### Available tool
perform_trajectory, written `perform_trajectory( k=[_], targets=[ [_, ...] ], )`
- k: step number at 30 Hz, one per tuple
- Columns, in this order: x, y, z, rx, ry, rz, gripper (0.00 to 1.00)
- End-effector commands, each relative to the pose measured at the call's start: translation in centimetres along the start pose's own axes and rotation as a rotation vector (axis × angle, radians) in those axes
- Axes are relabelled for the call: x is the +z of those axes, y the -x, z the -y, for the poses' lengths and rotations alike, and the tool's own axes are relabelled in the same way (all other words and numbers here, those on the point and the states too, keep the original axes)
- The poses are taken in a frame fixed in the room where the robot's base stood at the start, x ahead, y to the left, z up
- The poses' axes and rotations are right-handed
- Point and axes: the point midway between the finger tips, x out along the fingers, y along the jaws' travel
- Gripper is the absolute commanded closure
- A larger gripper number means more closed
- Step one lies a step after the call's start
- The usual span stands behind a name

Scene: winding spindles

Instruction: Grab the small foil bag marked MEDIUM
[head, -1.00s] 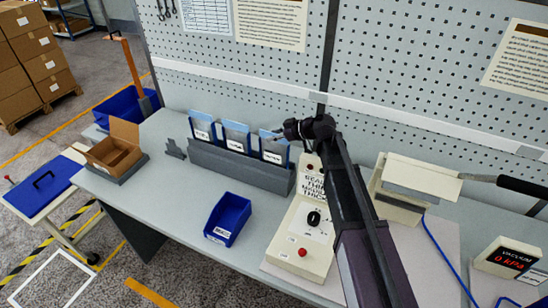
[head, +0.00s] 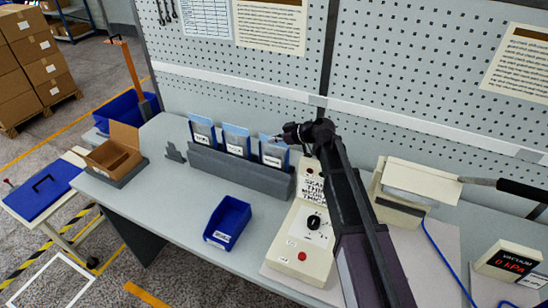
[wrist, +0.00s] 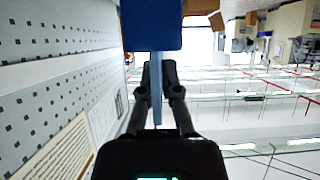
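Three flat foil bags with blue edges and white labels stand upright in a row in a grey slotted rack (head: 238,172): the left bag (head: 203,128), the middle bag (head: 236,136) and the right bag (head: 273,149). The labels are too small to read, so I cannot tell which says MEDIUM. My gripper (head: 279,138) is at the upper right edge of the right bag. In the wrist view my gripper (wrist: 158,82) has its fingers close together on both sides of a thin blue-grey strip, apparently that bag seen edge-on. The bag is still in the rack.
A blue bin (head: 228,222) stands in front of the rack. A cream control box (head: 302,245) and a sealer (head: 400,195) are to the right. An open cardboard box (head: 115,155) is at the left. The pegboard wall (head: 250,75) is close behind.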

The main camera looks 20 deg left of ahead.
Motion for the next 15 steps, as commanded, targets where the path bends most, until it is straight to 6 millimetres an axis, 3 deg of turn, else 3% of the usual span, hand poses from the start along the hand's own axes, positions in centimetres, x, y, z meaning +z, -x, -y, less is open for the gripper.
perform_trajectory(
  k=[15],
  targets=[
    [-1.1,0.6,0.0,0.000,0.000,0.000,1.00]
  ],
)
